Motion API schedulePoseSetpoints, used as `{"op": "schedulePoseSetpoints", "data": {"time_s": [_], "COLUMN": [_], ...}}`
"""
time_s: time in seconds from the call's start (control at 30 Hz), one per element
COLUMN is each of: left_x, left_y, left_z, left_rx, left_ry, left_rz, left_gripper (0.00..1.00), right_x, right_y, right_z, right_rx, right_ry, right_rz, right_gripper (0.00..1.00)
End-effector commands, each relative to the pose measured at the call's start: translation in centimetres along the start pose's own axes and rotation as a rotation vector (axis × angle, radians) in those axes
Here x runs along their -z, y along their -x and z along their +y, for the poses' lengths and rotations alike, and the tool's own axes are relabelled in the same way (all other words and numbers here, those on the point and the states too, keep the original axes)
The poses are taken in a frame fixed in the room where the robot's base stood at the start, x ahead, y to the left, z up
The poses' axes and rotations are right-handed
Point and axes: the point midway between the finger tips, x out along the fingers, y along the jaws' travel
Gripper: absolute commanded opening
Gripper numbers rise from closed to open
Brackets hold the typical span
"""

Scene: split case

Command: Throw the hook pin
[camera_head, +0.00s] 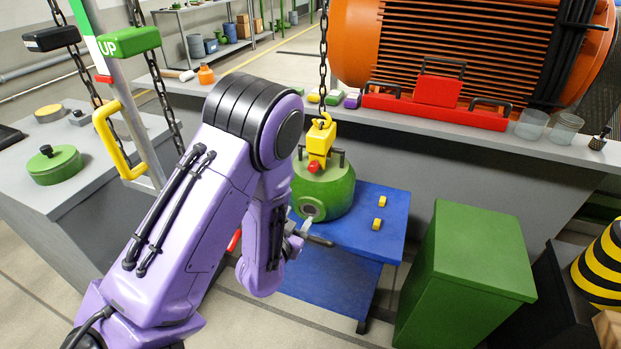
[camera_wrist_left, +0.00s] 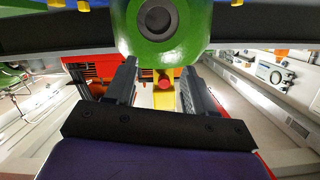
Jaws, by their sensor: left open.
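The red hook pin (camera_head: 314,167) sits on the yellow hook block (camera_head: 321,139), which hangs on a dark chain over the green casing (camera_head: 325,192). My left gripper (camera_head: 308,234) is low in front of the casing, below the pin and apart from it. In the left wrist view the picture is upside down; the open, empty fingers (camera_wrist_left: 158,70) stand either side of the red pin (camera_wrist_left: 164,81), which shows farther off between them. The casing's round bore (camera_wrist_left: 157,18) is at the top there. My left forearm hides part of the casing's left side. My right gripper is not in view.
The casing stands on a blue cart (camera_head: 365,255) with two small yellow pieces (camera_head: 379,212). A green box (camera_head: 470,270) stands to the right. A grey bench (camera_head: 440,131) runs behind. A yellow handle (camera_head: 112,140) and a green UP block (camera_head: 129,42) hang at left.

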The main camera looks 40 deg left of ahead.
Motion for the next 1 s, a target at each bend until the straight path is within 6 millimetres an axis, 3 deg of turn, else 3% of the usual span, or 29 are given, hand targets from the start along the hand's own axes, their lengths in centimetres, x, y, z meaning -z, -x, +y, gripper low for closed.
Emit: {"op": "schedulePoseSetpoints", "data": {"time_s": [0.03, 0.1, 0.2, 0.6, 0.77, 1.0], "left_x": [2.3, 5.2, 7.1, 9.0, 9.2, 9.2], "left_y": [-0.9, -1.3, -2.1, -10.1, -11.5, -11.6], "left_z": [-0.7, -1.5, -1.9, -1.8, -1.8, -1.8], "left_rx": [0.015, 0.033, 0.041, 0.037, 0.036, 0.035], "left_ry": [-0.035, -0.076, -0.097, -0.095, -0.096, -0.096], "left_rz": [0.103, 0.196, 0.241, 0.237, 0.235, 0.235], "left_gripper": [0.54, 0.54, 0.54, 0.54, 0.54, 0.54], "right_x": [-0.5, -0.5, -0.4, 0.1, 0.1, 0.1], "right_y": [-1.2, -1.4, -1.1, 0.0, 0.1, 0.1], "right_z": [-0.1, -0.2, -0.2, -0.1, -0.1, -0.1], "right_rx": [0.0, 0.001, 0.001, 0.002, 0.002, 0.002], "right_ry": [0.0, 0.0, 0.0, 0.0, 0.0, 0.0], "right_rz": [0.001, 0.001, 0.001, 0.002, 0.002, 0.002], "right_gripper": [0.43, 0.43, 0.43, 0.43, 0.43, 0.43]}}
